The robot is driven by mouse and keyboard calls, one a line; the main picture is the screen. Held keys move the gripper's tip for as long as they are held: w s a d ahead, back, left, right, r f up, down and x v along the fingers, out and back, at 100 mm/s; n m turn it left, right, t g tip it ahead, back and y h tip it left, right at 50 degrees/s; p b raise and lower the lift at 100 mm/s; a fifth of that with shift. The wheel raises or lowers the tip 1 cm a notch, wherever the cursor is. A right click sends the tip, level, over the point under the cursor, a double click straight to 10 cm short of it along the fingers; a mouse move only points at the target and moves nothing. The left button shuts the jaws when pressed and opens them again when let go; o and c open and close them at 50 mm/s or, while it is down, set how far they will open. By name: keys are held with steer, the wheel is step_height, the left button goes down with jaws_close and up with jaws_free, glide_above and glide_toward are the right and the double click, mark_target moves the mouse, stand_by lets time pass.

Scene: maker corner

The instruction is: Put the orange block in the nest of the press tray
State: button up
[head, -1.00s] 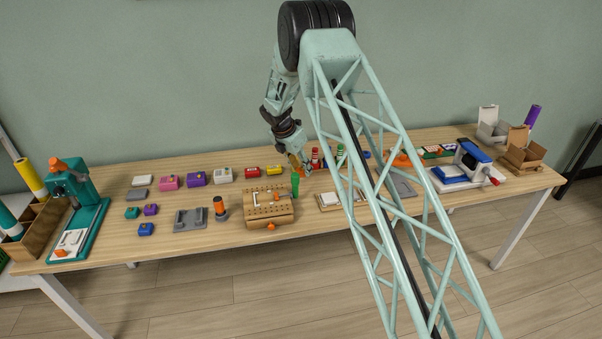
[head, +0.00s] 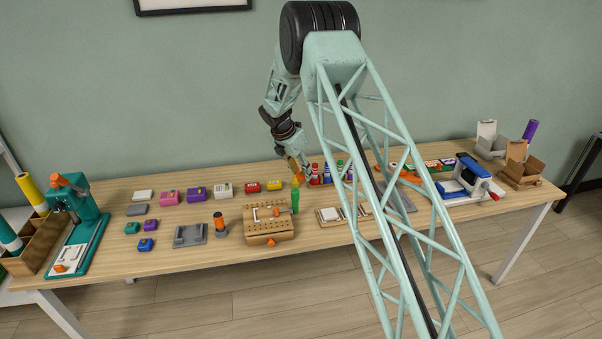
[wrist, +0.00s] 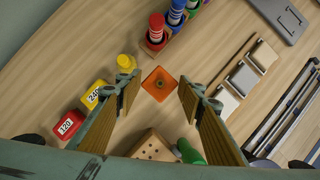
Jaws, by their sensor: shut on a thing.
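My gripper (wrist: 160,92) is above the table and points down. The orange block (wrist: 160,84), square with a dark round hole in its top, sits between the fingertips, and the jaws are shut on it. In the head view my gripper (head: 302,176) is near the back middle of the table, partly beside my lattice arm. At the far left is a teal press (head: 78,210) with a white tray (head: 72,257) at its base; a small orange piece (head: 60,268) shows on the tray. The tray's nest is too small to make out.
Below my gripper are a yellow bottle (wrist: 126,62), a red marker (wrist: 156,28) in a rack, a red box (wrist: 68,124), a wooden peg block (wrist: 153,147) and a green cylinder (wrist: 190,152). A blue and white press (head: 468,178) stands right.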

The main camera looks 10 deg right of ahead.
steer(key=shift+s, duration=0.15)
steer(key=shift+s+d+f+m, duration=0.2)
steer(key=shift+s+f+m, duration=0.15)
steer(key=shift+s+m, duration=0.35)
steer(key=s+f+m+g+y, duration=0.1)
steer(key=s+f+m+g, duration=0.1)
steer(key=s+m, duration=1)
steer(key=s+f+m+g+y, duration=0.1)
steer(key=s+m+g, duration=0.4)
steer(key=s+m, duration=0.7)
steer(key=s+y, duration=0.1)
steer(key=s, duration=0.7)
steer(key=shift+s+f+y, duration=0.2)
steer(key=shift+f+y, duration=0.1)
steer(key=shift+f, duration=0.05)
steer(key=shift+a, duration=0.2)
